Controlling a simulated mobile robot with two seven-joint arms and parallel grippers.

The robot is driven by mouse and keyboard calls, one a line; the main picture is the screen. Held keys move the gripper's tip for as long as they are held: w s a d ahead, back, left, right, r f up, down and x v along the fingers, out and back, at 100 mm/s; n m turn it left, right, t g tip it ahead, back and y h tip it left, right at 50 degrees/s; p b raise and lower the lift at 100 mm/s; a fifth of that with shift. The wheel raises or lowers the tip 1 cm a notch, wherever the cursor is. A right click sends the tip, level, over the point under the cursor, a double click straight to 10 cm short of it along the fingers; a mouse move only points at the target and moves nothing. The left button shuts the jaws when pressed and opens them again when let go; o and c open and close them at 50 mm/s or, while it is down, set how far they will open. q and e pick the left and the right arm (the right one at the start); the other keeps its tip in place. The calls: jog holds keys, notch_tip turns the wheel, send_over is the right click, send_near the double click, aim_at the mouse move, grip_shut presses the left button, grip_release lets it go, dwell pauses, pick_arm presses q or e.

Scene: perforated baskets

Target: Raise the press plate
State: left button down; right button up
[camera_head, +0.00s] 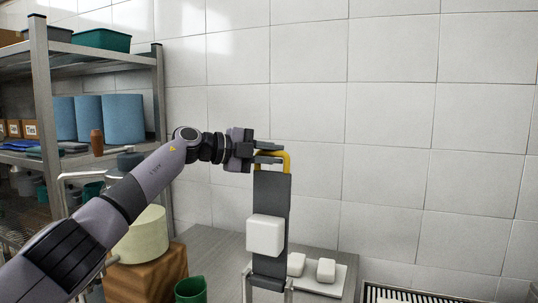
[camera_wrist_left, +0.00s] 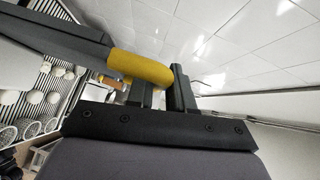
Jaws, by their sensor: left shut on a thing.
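The press plate (camera_head: 272,200) is a dark grey slab that stands tilted up steeply above the metal table. A yellow handle (camera_head: 286,158) curves from its top end. My left gripper (camera_head: 268,152) is shut on this handle. In the left wrist view the yellow handle (camera_wrist_left: 140,66) passes at the fingers (camera_wrist_left: 166,90). The grey plate also shows at the upper left of that view (camera_wrist_left: 50,35). A white block (camera_head: 265,235) shows against the plate's lower face; I cannot tell whether it is stuck to it. My right gripper is not in view.
A white tray (camera_head: 330,289) with white blocks (camera_head: 326,270) lies on the metal table (camera_head: 215,243) right of the plate. A slotted rack (camera_head: 425,296) is at the lower right. A green cup (camera_head: 190,290) stands front left. Shelves (camera_head: 158,100) fill the left; a tiled wall is behind.

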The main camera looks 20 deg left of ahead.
pick_arm(q)
jog(key=shift+d, duration=0.3)
jog(key=c, duration=1.1)
grip_release()
jog(key=shift+d, duration=0.1)
jog(key=shift+s+a, duration=0.15)
jog(key=shift+a, duration=0.15)
jog(key=b+v, duration=0.2)
jog(key=v, duration=0.3)
jog(key=shift+s+a, duration=0.15)
jog(key=shift+s+a+r, duration=0.2)
jog(key=shift+s+a, duration=0.2)
jog(key=shift+s, duration=0.05)
